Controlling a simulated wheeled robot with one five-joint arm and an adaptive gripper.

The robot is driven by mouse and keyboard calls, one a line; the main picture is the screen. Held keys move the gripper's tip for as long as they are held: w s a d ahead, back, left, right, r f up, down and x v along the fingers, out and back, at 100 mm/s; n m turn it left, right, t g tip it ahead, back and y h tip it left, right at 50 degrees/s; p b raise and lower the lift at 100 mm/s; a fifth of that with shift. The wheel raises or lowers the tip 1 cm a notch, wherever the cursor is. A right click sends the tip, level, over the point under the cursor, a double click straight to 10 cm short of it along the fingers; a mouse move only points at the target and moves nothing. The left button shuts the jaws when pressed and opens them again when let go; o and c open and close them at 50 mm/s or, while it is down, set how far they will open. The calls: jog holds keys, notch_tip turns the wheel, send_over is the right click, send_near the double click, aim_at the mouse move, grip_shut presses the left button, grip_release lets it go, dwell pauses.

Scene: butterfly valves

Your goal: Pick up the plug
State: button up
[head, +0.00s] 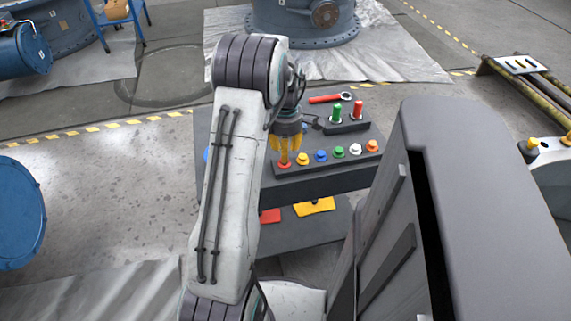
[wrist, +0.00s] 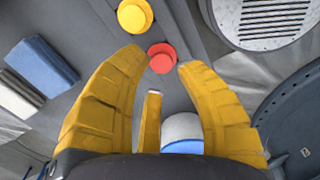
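My gripper (head: 286,146) has yellow fingers and points down at the left end of a dark panel with coloured round knobs. In the wrist view my gripper (wrist: 162,58) has its fingers spread, with gaps beside a red round knob (wrist: 161,58) near the tips. Whether the tips reach down around this knob is unclear. The red knob (head: 284,165) also shows below the fingers in the head view. Upright green (head: 337,112) and red (head: 357,110) pegs stand in a dark block behind the panel. I cannot tell which piece is the plug.
A yellow knob (wrist: 135,15) sits beside the red one. Blue (head: 321,155), green, white and orange knobs continue rightward on the panel. A red wrench (head: 330,97) lies behind. Red and yellow pieces (head: 314,206) lie on the lower shelf. My arm hides the table's left part.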

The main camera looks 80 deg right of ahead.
jog(key=shift+w+a+f+b, duration=0.1)
jog(key=shift+f+b, duration=0.25)
jog(key=shift+f, duration=1.75)
jog(key=shift+c, duration=0.3)
jog(key=c, duration=0.4)
